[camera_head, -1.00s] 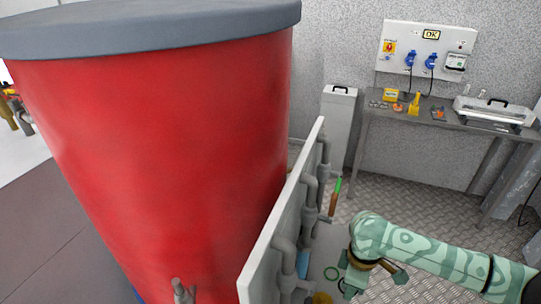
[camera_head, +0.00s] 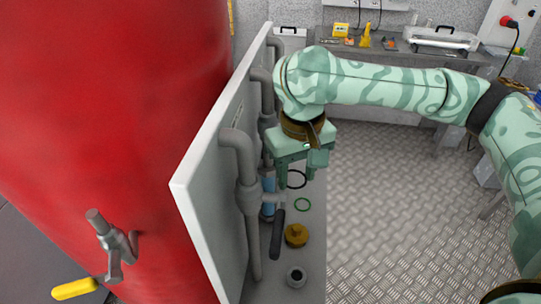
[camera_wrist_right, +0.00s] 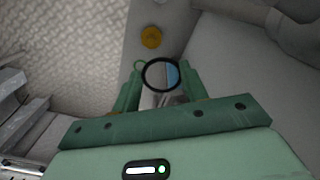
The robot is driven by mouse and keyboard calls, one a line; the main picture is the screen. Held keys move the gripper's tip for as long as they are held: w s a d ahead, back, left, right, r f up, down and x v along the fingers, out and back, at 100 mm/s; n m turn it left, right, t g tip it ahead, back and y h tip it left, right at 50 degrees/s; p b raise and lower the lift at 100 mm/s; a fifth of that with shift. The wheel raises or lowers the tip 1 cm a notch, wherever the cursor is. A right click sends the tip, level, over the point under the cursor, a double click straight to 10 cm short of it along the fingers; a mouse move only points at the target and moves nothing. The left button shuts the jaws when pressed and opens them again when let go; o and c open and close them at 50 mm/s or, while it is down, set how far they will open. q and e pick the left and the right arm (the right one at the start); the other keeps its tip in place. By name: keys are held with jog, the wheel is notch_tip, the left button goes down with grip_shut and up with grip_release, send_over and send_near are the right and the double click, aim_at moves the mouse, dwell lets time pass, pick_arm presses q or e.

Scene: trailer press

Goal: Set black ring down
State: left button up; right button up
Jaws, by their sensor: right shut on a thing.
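The black ring (camera_head: 305,181) is at the fingertips of my right gripper (camera_head: 296,172), over the grey shelf (camera_head: 314,250) beside the pipe panel. In the right wrist view, the black ring (camera_wrist_right: 145,75) sits between the two green fingers of the right gripper (camera_wrist_right: 161,76), which is shut on it. I cannot tell whether the ring touches the shelf. A thin green ring (camera_head: 310,205) lies on the shelf just in front of it; it also shows in the right wrist view (camera_wrist_right: 136,65). My left gripper is not in view.
The white panel (camera_head: 205,170) with grey pipes (camera_head: 240,150) and a black-handled valve (camera_head: 277,235) stands close left of the gripper.

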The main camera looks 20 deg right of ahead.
jog(key=s+d+f+n+p, duration=0.9)
jog(key=d+n+p, duration=0.3)
jog(key=p, duration=0.9)
jog(key=shift+d+f+n, duration=0.15)
jog(key=shift+f+n, duration=0.55)
jog(key=shift+n, duration=0.4)
